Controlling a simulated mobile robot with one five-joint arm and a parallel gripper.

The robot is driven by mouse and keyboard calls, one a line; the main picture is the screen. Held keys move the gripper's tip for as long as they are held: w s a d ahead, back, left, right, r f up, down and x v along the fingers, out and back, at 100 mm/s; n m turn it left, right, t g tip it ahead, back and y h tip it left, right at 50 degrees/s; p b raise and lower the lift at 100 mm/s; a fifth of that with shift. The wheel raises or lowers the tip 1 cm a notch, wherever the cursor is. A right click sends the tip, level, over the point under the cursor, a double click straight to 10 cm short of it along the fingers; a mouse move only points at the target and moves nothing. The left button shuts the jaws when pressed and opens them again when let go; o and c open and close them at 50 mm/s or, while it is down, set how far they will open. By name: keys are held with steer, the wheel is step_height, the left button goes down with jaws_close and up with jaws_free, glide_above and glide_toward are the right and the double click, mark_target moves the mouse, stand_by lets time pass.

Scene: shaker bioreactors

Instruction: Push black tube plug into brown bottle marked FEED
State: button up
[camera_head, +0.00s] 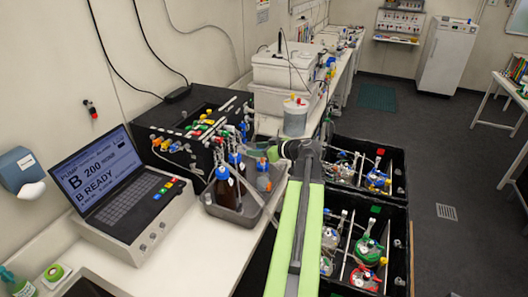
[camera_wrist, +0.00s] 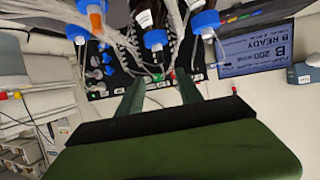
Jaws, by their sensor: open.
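Brown bottles with blue caps (camera_head: 227,188) stand in a grey tray on the bench in the head view. The wrist view is turned over and shows a brown bottle (camera_wrist: 147,14) with a blue cap at the top edge. No FEED marking can be read, so I cannot tell which bottle carries it. I cannot pick out the black tube plug among the tubes. My gripper (camera_wrist: 160,84) is open, its two green fingers apart with nothing visible between them. In the head view my green arm reaches to the tray's right side and the fingers are hard to make out.
The grey tray (camera_head: 229,212) also holds an orange-capped bottle (camera_head: 264,183). Pale tubes hang around the caps. A laptop-like console (camera_head: 118,190) stands left of the tray. Black crates (camera_head: 395,222) with vessels stand at right. The bench front has clear white surface (camera_head: 185,255).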

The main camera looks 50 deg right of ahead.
mark_target(234, 147)
steer(key=b+x, duration=0.4)
steer(key=x, duration=0.9)
steer(key=shift+s+f, duration=0.1)
steer(key=shift+f, duration=0.05)
steer(key=shift+w+f+b, duration=0.1)
steer(key=shift+w+b, duration=0.25)
steer(key=shift+w, duration=0.25)
jaws_close()
steer(key=shift+s+r+p, duration=0.15)
steer(key=shift+r+p, duration=0.5)
steer(key=shift+p, duration=0.05)
steer(key=shift+r, duration=0.15)
steer(key=shift+r+p, duration=0.55)
steer(key=shift+p, duration=0.1)
